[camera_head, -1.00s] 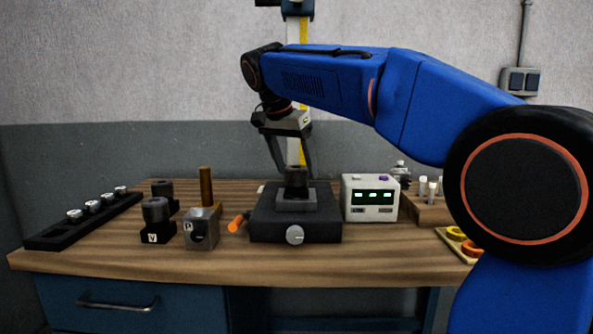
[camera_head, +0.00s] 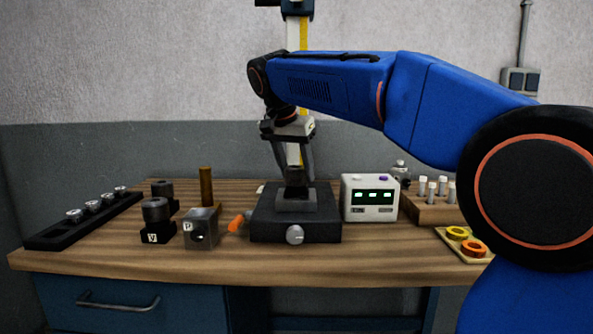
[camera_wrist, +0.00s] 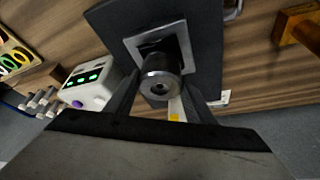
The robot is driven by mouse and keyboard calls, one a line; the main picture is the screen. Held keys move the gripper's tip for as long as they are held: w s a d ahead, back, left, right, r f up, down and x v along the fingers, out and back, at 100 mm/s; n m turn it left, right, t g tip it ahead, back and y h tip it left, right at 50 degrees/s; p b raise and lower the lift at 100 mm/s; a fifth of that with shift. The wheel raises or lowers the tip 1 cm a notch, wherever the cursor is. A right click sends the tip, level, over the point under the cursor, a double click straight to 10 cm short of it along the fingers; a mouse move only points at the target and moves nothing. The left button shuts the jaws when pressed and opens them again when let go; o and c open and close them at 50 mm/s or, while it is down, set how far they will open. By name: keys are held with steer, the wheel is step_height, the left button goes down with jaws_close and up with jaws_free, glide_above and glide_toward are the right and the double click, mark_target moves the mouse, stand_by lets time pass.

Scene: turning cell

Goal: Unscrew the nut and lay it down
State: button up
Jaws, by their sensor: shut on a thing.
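A dark grey round nut (camera_head: 296,191) with a hole in its top stands upright on the square block (camera_head: 296,206) of a black fixture (camera_head: 265,227) in the middle of the bench. It also shows in the wrist view (camera_wrist: 160,76). My gripper (camera_head: 297,184) points down from above and is shut on the nut, one finger on each side. The wrist view shows my fingers (camera_wrist: 160,98) on either side of it. The fingers partly hide the nut in the head view, and the thread under it is hidden.
A white display box (camera_head: 370,211) stands close to the right of the fixture. An orange-handled tool (camera_head: 236,223), a grey block marked P (camera_head: 200,229) and a black holder marked V (camera_head: 158,234) stand to the left. A black rack (camera_head: 70,231) lies far left. The front bench strip is clear.

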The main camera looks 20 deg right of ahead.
steer(key=n+y, duration=0.1)
steer(key=n, duration=0.2)
steer(key=shift+n+t, duration=0.3)
steer(key=shift+t, duration=0.1)
steer(key=n+y, duration=0.1)
steer(key=n, duration=0.3)
steer(key=shift+t+y, duration=0.3)
steer(key=shift+y, duration=0.1)
steer(key=shift+n, duration=0.3)
steer(key=n+y, duration=0.1)
steer(key=n, duration=0.2)
steer(key=shift+n+y, duration=0.3)
steer(key=shift+y, duration=0.1)
steer(key=n+y, duration=0.1)
steer(key=n, duration=0.1)
steer(key=n+g, duration=0.1)
steer(key=n, duration=0.1)
steer(key=shift+n+y, duration=0.3)
steer(key=shift+y, duration=0.1)
steer(key=shift+n, duration=0.3)
